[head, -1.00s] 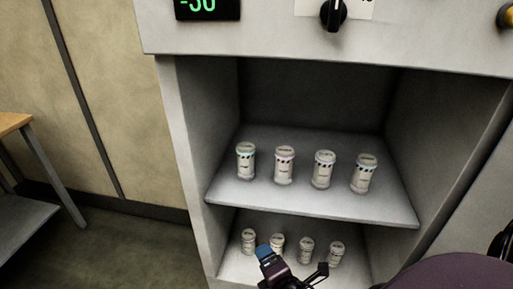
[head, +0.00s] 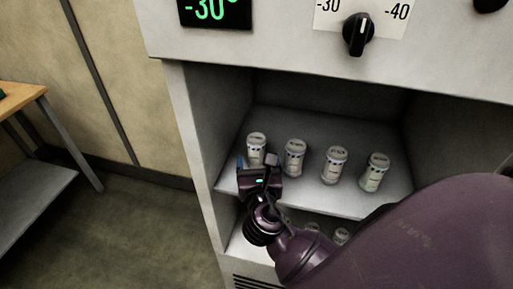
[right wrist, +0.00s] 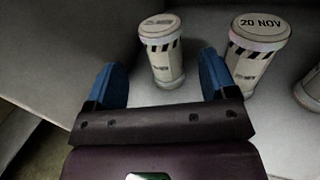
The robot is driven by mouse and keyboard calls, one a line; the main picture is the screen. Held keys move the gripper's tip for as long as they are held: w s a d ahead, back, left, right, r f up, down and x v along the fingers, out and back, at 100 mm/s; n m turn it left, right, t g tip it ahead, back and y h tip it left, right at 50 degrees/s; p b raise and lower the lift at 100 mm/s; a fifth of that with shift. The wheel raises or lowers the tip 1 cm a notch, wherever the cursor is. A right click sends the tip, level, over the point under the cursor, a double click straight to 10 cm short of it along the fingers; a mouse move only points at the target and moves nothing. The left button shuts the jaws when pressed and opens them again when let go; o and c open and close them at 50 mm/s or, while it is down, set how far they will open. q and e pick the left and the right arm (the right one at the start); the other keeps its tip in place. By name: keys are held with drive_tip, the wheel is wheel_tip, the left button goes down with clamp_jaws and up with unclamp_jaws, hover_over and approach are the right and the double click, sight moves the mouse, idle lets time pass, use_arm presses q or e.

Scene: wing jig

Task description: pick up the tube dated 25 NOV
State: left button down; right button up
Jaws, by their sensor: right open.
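Several white lidded tubes stand in a row on the upper shelf of a grey cabinet. The leftmost tube (head: 257,142) has my right gripper (head: 257,166) just in front of it. In the right wrist view this tube (right wrist: 162,62) stands beyond and between the open blue fingers (right wrist: 162,82), not gripped; its lid print is too blurred to read. The second tube (head: 294,158) stands to its right; in the right wrist view its lid (right wrist: 258,28) reads 20 NOV. I cannot read a 25 NOV label on any tube. My left gripper is not in view.
The third tube (head: 335,167) and fourth tube (head: 375,173) stand further right. Tubes on the lower shelf (head: 341,236) are partly hidden by my right arm. The cabinet's left side wall (head: 198,130) is close to the gripper. A display (head: 215,10) reads -30 above, beside a knob (head: 359,33).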

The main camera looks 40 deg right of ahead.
sight(256, 141)
drive_tip(key=shift+x, duration=4.2)
drive_tip(key=shift+f, duration=0.2)
drive_tip(key=shift+c, duration=0.3)
drive_tip(key=c, duration=1)
